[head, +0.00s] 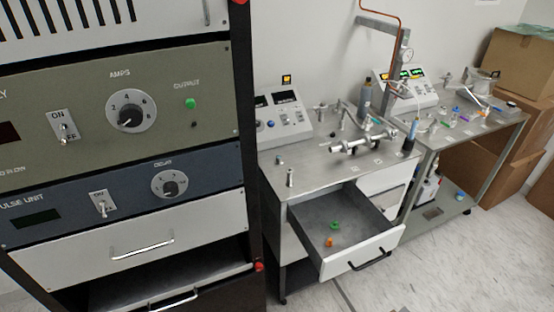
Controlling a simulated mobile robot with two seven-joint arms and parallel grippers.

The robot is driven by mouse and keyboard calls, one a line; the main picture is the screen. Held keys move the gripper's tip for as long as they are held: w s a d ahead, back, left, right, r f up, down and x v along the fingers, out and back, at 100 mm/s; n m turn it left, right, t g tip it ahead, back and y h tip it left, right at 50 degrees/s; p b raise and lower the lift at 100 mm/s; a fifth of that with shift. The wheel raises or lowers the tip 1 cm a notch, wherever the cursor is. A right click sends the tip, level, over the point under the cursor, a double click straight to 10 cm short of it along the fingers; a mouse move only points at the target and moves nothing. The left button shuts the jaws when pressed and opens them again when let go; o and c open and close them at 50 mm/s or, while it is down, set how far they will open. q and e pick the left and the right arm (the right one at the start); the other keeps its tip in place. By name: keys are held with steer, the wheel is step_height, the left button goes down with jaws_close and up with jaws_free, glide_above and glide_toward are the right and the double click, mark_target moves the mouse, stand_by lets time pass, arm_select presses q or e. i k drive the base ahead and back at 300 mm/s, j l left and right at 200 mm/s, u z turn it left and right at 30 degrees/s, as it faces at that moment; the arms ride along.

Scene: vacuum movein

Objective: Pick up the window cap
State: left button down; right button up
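I cannot tell for sure which thing is the window cap. A pulled-out drawer (364,222) under the metal bench (308,165) holds a small green ring-like piece (335,225) and a small orange piece (329,242). A small upright metal piece (290,178) and a small dark-topped piece (279,160) stand near the bench's left front corner. Several small coloured parts (450,121) lie on the second bench at the right; they are too small to make out. Neither of my grippers is in view.
A tall instrument rack (120,85) fills the left side. A metal pipe assembly (362,142) and a control box (281,120) stand on the bench. Cardboard boxes (520,60) are stacked at the far right. The floor (450,270) at the lower right is clear.

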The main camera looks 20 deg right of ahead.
mark_target(278, 160)
steer(key=l+u, duration=0.2)
steer(key=l, duration=0.25)
steer(key=l+u, duration=0.25)
steer(key=l, duration=0.25)
steer(key=k+l+u, duration=0.2)
steer(key=l, duration=0.2)
steer(key=l+u, duration=0.25)
steer(key=l, duration=0.25)
steer(key=k+l+u, duration=0.2)
steer(key=l, duration=0.2)
